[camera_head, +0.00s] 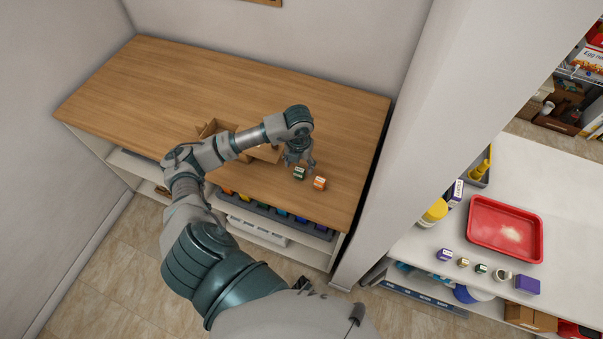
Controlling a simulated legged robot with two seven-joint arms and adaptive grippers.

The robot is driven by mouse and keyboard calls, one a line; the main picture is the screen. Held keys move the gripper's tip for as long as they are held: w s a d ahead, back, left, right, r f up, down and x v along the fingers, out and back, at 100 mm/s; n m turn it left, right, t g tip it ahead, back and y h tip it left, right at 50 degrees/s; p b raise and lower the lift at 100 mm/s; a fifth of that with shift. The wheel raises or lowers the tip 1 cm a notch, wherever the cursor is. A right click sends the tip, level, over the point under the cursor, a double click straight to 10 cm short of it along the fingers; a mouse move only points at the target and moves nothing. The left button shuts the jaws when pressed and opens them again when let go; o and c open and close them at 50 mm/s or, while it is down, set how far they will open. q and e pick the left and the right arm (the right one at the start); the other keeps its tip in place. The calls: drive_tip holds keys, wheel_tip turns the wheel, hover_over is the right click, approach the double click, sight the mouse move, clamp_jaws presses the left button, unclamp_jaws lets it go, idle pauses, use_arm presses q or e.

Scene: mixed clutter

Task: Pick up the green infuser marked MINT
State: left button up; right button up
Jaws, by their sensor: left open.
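A small dark green item (299,174) with a white label stands on the wooden counter (330,110), near its front right. Its label is too small to read. It looks like the green infuser. My left gripper (301,165) is open, pointing down just above and behind the green item in the picture; nothing shows between its fingers. I cannot tell whether a finger touches the item. An orange item (319,183) with a white label stands close to its right. My right gripper is out of view.
An open cardboard box (213,127) sits behind my left forearm, partly hidden. Colourful items fill a shelf under the counter's front. A white counter at right holds a red tray (505,203) and several small items, one dark green (481,269). The wooden counter's back is clear.

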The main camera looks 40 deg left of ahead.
sight(300, 170)
use_arm(q)
drive_tip(key=f, duration=0.6)
drive_tip(key=shift+w+a, duration=0.3)
drive_tip(key=shift+a, duration=0.1)
drive_tip(key=shift+d+r, duration=0.1)
drive_tip(key=shift+d, duration=0.2)
drive_tip(key=shift+c, duration=1.2)
drive_tip(key=c, duration=0.8)
